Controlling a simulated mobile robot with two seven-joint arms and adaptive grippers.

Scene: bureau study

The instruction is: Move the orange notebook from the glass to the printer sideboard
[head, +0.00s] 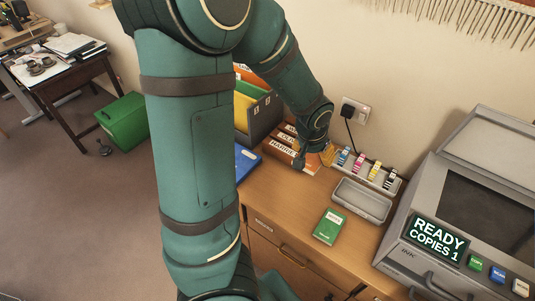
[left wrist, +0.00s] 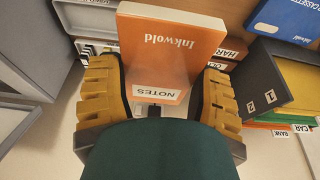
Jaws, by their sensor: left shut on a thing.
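The orange notebook (left wrist: 172,45), marked "Inkwold" on its cover and "NOTES" on its edge, is between the two yellow fingers of my left gripper (left wrist: 158,85) in the left wrist view. The gripper is shut on it. In the head view my left arm reaches down over the back of the wooden sideboard (head: 287,202), and its wrist hides most of the gripper and notebook. I cannot tell whether the notebook touches the sideboard. The copier's dark glass (head: 487,212) is bare at the right. My right gripper is not in view.
Label boxes (head: 283,152), a file holder (head: 265,117) and a blue book (head: 246,161) stand at the left. A bottle rack (head: 367,170), an empty grey tray (head: 360,201) and a green book (head: 330,227) are nearer the copier. The sideboard's front left-middle is clear.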

